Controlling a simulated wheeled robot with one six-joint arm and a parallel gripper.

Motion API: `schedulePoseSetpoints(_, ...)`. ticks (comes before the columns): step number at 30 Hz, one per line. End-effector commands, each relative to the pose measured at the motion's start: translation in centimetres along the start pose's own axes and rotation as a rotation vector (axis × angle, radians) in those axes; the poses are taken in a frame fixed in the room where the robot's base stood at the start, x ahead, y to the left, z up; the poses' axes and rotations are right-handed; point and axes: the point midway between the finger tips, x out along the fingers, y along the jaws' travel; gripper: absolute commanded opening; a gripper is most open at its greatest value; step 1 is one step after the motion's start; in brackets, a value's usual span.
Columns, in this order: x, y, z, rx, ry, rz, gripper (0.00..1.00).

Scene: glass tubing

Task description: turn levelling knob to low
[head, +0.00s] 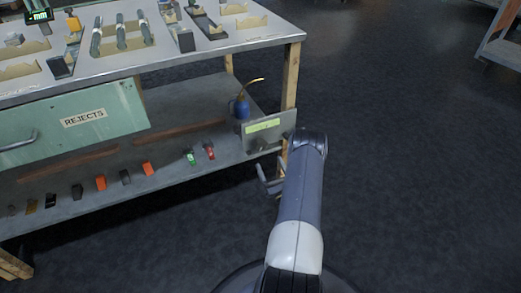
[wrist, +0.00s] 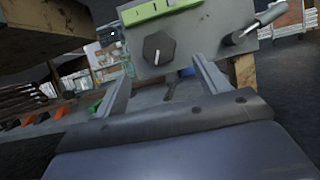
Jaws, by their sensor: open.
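The levelling knob (wrist: 158,49) is a dark, many-sided knob with a light pointer line, on a grey panel (wrist: 195,47) in the wrist view. The line points roughly down in the picture. A green label strip (wrist: 160,9) sits above the knob; I cannot read its words. The panel (head: 270,131) shows in the head view at the bench's right leg. My gripper (wrist: 165,82) is open and empty, its two fingers reaching toward the panel with the knob beyond and between them. In the head view, my gripper (head: 268,180) is just below the panel, partly hidden by my arm.
A lever (wrist: 255,27) sticks out from the panel right of the knob. A blue oil can (head: 241,107) stands on the lower shelf (head: 190,105) behind the panel. A green REJECTS drawer (head: 75,124) hangs left. Dark floor (head: 420,150) is clear on the right.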

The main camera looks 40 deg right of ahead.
Motion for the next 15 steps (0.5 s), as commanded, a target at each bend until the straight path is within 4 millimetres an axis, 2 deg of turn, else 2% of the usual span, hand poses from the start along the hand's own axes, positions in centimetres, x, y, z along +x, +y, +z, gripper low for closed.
schedulePoseSetpoints(3, 2.5, 0.1, -0.1, -0.002, -0.004, 0.005, 0.7)
schedulePoseSetpoints(7, 4.9, 0.1, -0.1, -0.001, -0.003, 0.005, 0.7)
schedulePoseSetpoints(15, 7.6, 0.1, -0.1, 0.001, 0.0, 0.003, 0.7)
